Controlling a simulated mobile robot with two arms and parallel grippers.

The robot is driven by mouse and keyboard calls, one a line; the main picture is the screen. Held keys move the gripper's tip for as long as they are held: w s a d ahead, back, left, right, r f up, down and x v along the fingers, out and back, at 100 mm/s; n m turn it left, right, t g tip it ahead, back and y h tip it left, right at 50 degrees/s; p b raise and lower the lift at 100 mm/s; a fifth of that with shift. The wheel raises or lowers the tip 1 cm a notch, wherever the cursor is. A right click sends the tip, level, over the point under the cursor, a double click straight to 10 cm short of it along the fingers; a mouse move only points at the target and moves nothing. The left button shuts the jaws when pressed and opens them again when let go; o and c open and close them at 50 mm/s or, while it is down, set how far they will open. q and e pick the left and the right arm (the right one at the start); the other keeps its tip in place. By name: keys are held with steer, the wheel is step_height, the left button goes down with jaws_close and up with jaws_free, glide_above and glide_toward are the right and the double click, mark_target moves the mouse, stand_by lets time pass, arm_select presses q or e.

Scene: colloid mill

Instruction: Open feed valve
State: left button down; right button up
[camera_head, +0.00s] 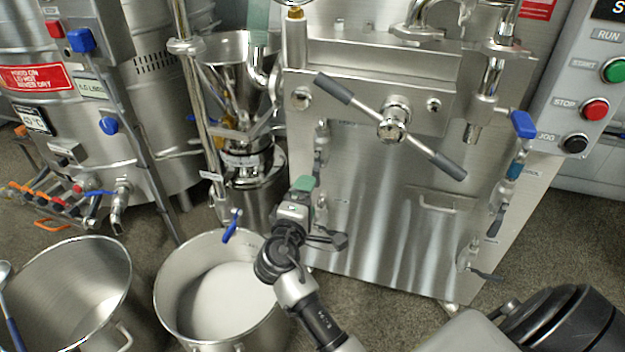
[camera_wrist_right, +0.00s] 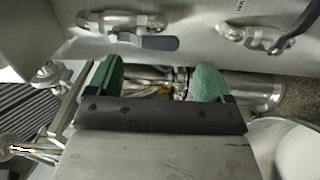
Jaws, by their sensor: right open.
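My right gripper (camera_head: 302,186) reaches up from the lower middle in the head view, in front of the left edge of the steel mill housing (camera_head: 385,205). In the right wrist view its green fingertips (camera_wrist_right: 158,82) are apart with nothing held between them. Beyond them lie metal pipe parts and a small orange-yellow piece (camera_wrist_right: 160,91). In the head view a steel feed hopper (camera_head: 236,75) stands behind, left of my gripper, with a yellow part (camera_head: 228,122) under it. A blue lever (camera_head: 231,226) hangs over the pot's rim. I cannot tell which part is the feed valve. My left gripper is not in view.
Two steel pots stand on the floor, one holding white material (camera_head: 228,300), one at left (camera_head: 80,290). A two-armed bar handle (camera_head: 393,125) sticks out of the housing. A control box (camera_head: 590,90) is at right. Latches (camera_wrist_right: 130,24) line the housing near my right gripper.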

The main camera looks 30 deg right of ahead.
steer(key=v, duration=0.3)
steer(key=shift+s+a, duration=0.25)
steer(key=shift+s, duration=0.05)
